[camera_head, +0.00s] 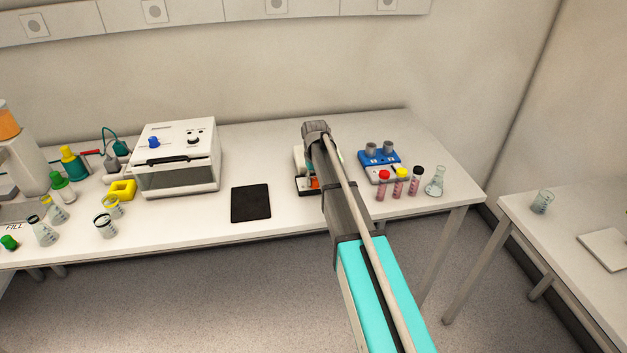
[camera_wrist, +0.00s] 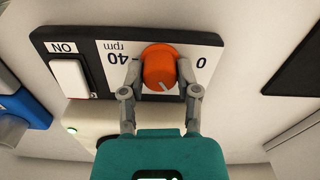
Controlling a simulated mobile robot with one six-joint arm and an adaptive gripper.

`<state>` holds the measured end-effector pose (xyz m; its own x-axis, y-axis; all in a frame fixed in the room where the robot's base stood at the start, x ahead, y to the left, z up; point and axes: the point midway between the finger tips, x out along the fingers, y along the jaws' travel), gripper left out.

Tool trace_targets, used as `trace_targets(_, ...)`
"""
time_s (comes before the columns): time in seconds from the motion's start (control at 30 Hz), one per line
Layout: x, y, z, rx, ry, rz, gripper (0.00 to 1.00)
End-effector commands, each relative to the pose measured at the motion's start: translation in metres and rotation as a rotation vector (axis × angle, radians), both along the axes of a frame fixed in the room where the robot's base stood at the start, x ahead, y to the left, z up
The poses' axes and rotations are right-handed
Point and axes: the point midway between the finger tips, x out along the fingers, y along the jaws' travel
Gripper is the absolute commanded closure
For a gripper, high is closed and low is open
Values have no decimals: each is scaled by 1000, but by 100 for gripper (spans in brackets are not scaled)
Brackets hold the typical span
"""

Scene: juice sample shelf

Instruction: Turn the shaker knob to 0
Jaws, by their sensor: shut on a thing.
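The shaker's orange knob (camera_wrist: 158,68) sits on a black-edged panel with a white scale in the wrist view. The scale, upside down there, reads 40 rpm left of the knob and 0 right of it. A pale line on the knob points down and slightly right in the picture. My gripper (camera_wrist: 160,72) is shut on the knob, one finger on each side. A white rocker switch (camera_wrist: 70,78) marked ON is on the panel's left. In the head view the shaker (camera_head: 299,160) is mostly hidden behind my arm, with a bit of orange showing.
A blue rack (camera_head: 379,157) and capped pink tubes (camera_head: 398,187) stand right of the shaker, near a flask (camera_head: 436,181). A black mat (camera_head: 250,203) lies to its left, then a white box device (camera_head: 176,158). Glassware and bottles stand at the far left.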

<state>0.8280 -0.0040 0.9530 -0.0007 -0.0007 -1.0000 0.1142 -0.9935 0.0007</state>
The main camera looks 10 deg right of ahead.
Motion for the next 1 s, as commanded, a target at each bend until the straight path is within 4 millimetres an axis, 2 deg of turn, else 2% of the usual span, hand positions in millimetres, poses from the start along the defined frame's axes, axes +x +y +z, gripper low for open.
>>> trace_targets(0.7, 3, 1, 0, -1, -4, 679, 100)
trace_targets(1.0, 2, 2, 0, -1, -5, 909, 100)
